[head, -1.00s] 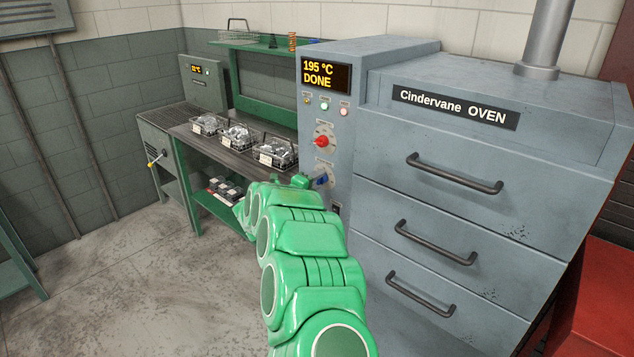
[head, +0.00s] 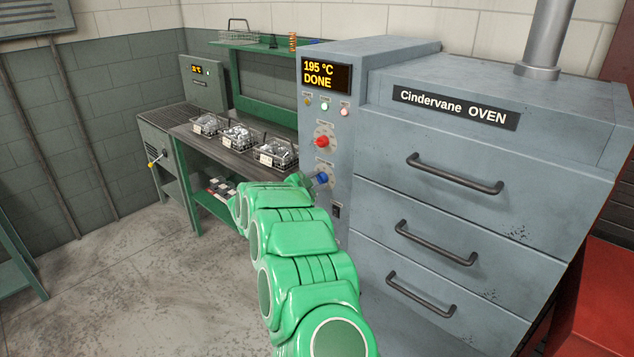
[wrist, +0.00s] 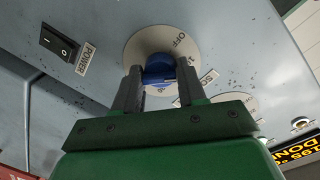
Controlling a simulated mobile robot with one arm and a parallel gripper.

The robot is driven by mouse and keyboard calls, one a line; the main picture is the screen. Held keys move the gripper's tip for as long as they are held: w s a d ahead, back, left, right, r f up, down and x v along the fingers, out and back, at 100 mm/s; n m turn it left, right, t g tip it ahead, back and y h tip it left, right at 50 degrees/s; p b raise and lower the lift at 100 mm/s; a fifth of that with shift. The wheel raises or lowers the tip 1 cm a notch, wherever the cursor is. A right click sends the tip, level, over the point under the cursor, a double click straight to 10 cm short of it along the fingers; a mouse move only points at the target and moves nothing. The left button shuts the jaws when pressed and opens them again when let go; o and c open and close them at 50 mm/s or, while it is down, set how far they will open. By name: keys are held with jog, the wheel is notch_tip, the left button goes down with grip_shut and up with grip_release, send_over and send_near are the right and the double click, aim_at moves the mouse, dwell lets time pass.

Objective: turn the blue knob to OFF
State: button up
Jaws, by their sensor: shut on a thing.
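The blue knob (head: 322,178) sits on the oven's front control strip, below a red knob. In the wrist view the blue knob (wrist: 159,70) stands on a round pale dial (wrist: 138,46) with OFF printed at its upper right. The two grey fingers of my gripper (wrist: 160,82) are on either side of the blue knob, shut on it. In the head view my gripper (head: 308,180) reaches the knob from the left. The fingers cover part of the dial, and I cannot tell exactly which mark the knob points to.
The red knob (head: 322,142) is just above. A power switch (wrist: 59,46) is beside the dial in the wrist view. The oven display (head: 326,75) reads 195 °C DONE. Wire baskets (head: 240,137) stand on the bench to the left. Drawer handles (head: 455,174) project at right.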

jog(key=n, duration=0.5)
jog(key=shift+w+a+r+h, duration=0.1)
jog(key=shift+a+h, duration=0.05)
jog(key=shift+h, duration=0.15)
jog(key=n, duration=0.4)
jog(key=shift+n, duration=0.4)
jog(key=o, duration=1)
jog(key=shift+f, duration=0.2)
jog(key=v, duration=0.8)
jog(key=shift+w, duration=0.1)
